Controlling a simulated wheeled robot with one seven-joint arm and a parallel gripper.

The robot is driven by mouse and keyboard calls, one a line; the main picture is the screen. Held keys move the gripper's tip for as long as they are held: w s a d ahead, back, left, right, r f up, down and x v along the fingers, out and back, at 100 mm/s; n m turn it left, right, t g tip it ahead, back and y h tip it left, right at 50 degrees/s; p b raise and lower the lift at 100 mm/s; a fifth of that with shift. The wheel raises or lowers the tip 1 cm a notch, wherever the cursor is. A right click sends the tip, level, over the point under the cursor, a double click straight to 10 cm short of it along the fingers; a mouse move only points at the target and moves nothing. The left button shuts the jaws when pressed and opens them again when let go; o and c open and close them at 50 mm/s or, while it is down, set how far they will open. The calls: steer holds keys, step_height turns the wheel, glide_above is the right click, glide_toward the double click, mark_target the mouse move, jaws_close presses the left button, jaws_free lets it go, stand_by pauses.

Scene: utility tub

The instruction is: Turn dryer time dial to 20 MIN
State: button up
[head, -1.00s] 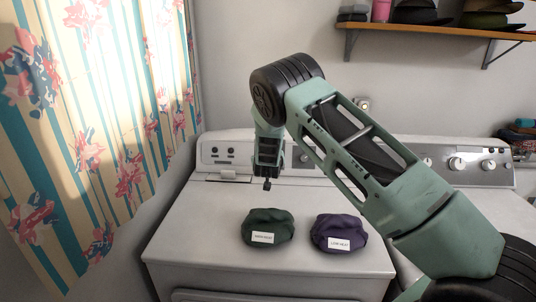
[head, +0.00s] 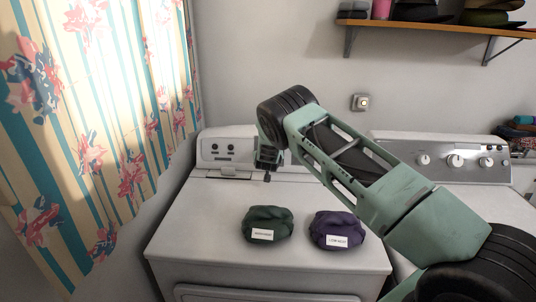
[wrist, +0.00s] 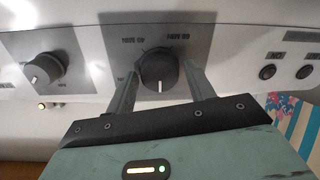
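The dryer time dial (wrist: 158,68) is a dark round knob on a grey plate, in the upper middle of the wrist view. Its white pointer line points down in the picture. Upside-down labels, apparently 40 MIN and 60 MIN, show above it; another label at its left is partly covered. My gripper (wrist: 162,82) is open, with one finger on each side of the dial; I cannot tell whether either finger touches it. In the head view my gripper (head: 267,172) is at the dryer's back panel (head: 212,146), and my arm hides the dial.
A second knob (wrist: 42,68) is left of the dial in the wrist view, and round buttons (wrist: 268,72) are at right. A green cloth bundle (head: 267,222) and a purple cloth bundle (head: 337,231) lie on the dryer top (head: 190,225). A washer panel (head: 440,160) is at right.

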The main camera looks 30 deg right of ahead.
steer(key=c, duration=0.6)
steer(key=shift+f+m+b, duration=0.15)
steer(key=shift+m+b, duration=0.15)
steer(key=shift+b, duration=0.4)
steer(key=shift+f+b, duration=0.1)
steer(key=shift+b, duration=0.3)
steer(key=m+b, duration=0.3)
steer(key=b, duration=0.2)
steer(key=shift+f+m, duration=0.15)
steer(key=shift+m, duration=0.15)
steer(key=m+b, duration=0.5)
steer(key=b, duration=0.2)
steer(key=shift+a+t, duration=0.1)
steer(key=shift+t, duration=0.2)
steer(key=m+b, duration=0.4)
steer(key=shift+r, duration=0.3)
steer(key=shift+r+m+b, duration=0.1)
steer(key=shift+m+b, duration=0.25)
steer(key=shift+m, duration=0.05)
steer(key=shift+a, duration=0.1)
